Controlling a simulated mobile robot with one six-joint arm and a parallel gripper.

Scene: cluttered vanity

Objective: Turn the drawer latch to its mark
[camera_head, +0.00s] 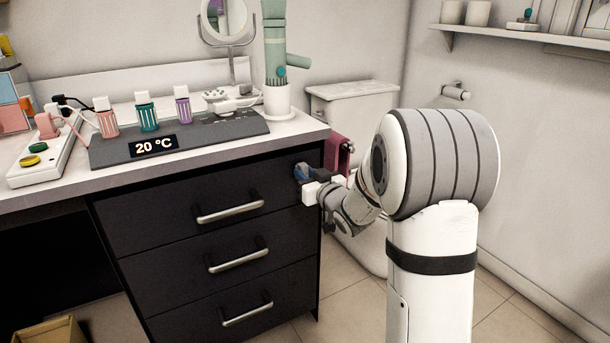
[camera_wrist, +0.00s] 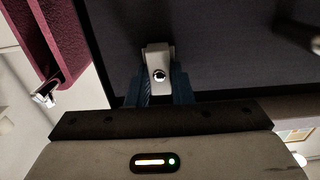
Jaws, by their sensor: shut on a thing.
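The drawer latch (camera_wrist: 158,56) is a small pale tab with a round metal screw in its face. In the wrist view it stands against the dark drawer front (camera_wrist: 230,50). My gripper (camera_wrist: 160,88) has its two blue fingers on either side of the latch's lower part and is shut on it. In the head view my gripper (camera_head: 303,172) is at the upper right corner of the top drawer (camera_head: 165,215), and I cannot make out the latch there. I cannot see the latch's mark in either view.
The top drawer's metal handle (camera_head: 230,212) is left of my gripper. A dark red towel (camera_head: 338,152) hangs close on the right, beside the toilet (camera_head: 352,92).

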